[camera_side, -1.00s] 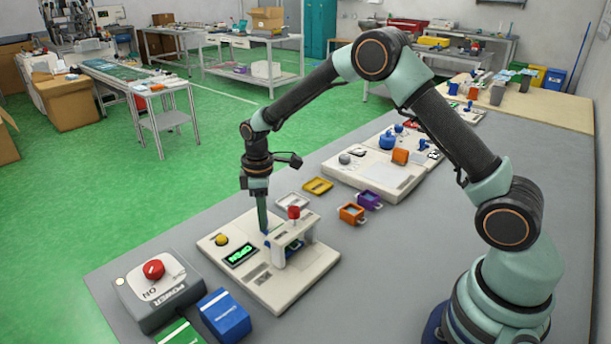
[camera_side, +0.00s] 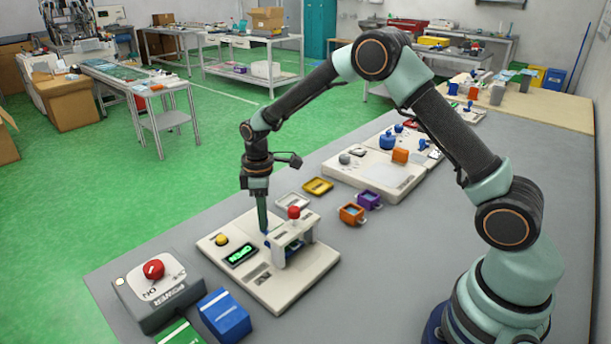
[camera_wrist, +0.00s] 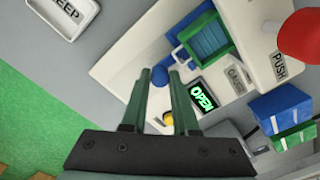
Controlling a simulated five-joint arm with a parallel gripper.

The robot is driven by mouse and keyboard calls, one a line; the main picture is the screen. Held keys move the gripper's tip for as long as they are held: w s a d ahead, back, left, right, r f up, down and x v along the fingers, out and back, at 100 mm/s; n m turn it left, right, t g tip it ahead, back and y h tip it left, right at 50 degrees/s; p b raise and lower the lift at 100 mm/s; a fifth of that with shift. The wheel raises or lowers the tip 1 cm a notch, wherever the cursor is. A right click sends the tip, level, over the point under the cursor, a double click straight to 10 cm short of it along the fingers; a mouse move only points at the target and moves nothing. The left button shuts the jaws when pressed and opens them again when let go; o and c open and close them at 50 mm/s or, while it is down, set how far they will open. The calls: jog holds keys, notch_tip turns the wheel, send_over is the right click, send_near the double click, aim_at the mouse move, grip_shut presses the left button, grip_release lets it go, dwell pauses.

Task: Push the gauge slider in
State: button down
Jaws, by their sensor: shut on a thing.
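The pale fixture board (camera_side: 300,291) sits on the grey bench, with a white bridge (camera_side: 294,238) topped by a red push knob (camera_side: 294,212). The gauge slider shows as a small blue knob (camera_wrist: 160,77) between my fingertips in the wrist view. My gripper (camera_side: 264,230) points down beside the bridge and is shut on this knob; the fingers hide part of it. The green display (camera_side: 241,254) reads OPEN, and the red knob also shows in the wrist view (camera_wrist: 300,38).
A yellow button (camera_side: 221,240) is on the board's left. A grey power box (camera_side: 160,290) with a red knob and a blue box (camera_side: 224,315) stand at the front left.

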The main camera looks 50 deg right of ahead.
jog(key=shift+s, duration=1.95)
jog(key=c, duration=0.7)
grip_release()
notch_tip(320, 180, up, 12)
jog(key=shift+r, duration=0.1)
